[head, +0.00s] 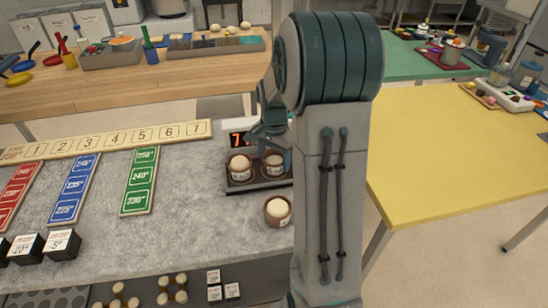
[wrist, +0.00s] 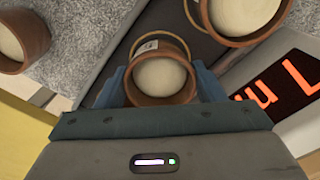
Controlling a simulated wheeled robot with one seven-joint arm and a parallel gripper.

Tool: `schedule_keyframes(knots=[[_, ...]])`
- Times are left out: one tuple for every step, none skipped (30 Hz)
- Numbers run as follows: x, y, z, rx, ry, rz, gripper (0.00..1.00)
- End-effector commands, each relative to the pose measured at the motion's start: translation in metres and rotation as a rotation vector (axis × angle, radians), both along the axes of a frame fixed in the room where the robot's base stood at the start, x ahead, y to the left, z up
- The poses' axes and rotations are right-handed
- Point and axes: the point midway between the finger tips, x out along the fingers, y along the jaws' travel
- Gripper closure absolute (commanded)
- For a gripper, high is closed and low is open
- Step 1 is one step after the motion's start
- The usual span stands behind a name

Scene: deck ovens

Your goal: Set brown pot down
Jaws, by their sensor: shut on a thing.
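My gripper (wrist: 160,88) is shut on a brown pot (wrist: 162,72) with pale dough inside, one blue finger on each side of it. In the head view this pot (head: 275,165) is at the right end of a dark tray (head: 258,187), partly hidden by my gripper (head: 270,140). It looks upright; I cannot tell whether its base touches the tray. A second brown pot (head: 240,168) sits beside it at the tray's left end. A third pot (head: 278,211) stands on the grey counter in front of the tray.
A display with red digits (head: 238,138) stands right behind the tray. A numbered strip (head: 110,140) and red, blue and green temperature boards (head: 140,181) lie to the left. Grey counter (head: 190,215) is clear between the green board and the pots. A yellow table (head: 450,140) is at right.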

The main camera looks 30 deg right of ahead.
Motion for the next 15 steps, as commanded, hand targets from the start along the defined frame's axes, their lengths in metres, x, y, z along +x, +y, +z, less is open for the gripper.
schedule_keyframes(knots=[[0.0002,0.0,0.0004,0.0,-0.001,0.0,0.66],[0.0002,0.0,0.0001,0.0,-0.001,0.0,0.66],[0.0002,0.0,-0.001,0.0,0.0,0.0,0.66],[0.0002,0.0,-0.0022,0.0,0.0,0.0,0.66],[0.0002,0.0,-0.0034,0.0,-0.001,0.0,0.66],[0.0002,0.0001,-0.0039,0.0,0.0,0.0,0.35],[0.0002,0.0001,-0.003,0.0,0.0,0.0,0.26],[0.0001,0.0,-0.0029,0.0,0.0,0.0,0.18],[0.0001,0.0,-0.0028,0.0,0.0,0.0,0.16],[0.0001,0.0,-0.0028,0.0,0.0,0.0,0.16],[0.0001,0.0,-0.0028,0.0,0.0,0.0,0.16],[0.0001,0.0,-0.0028,0.0,0.0,0.0,0.16],[0.0001,0.0,-0.0028,0.0,0.0,0.0,0.16],[0.0001,0.0,-0.0028,0.0,0.0,0.0,0.16],[0.0001,0.0,-0.0027,0.0,0.0,0.0,0.16]])
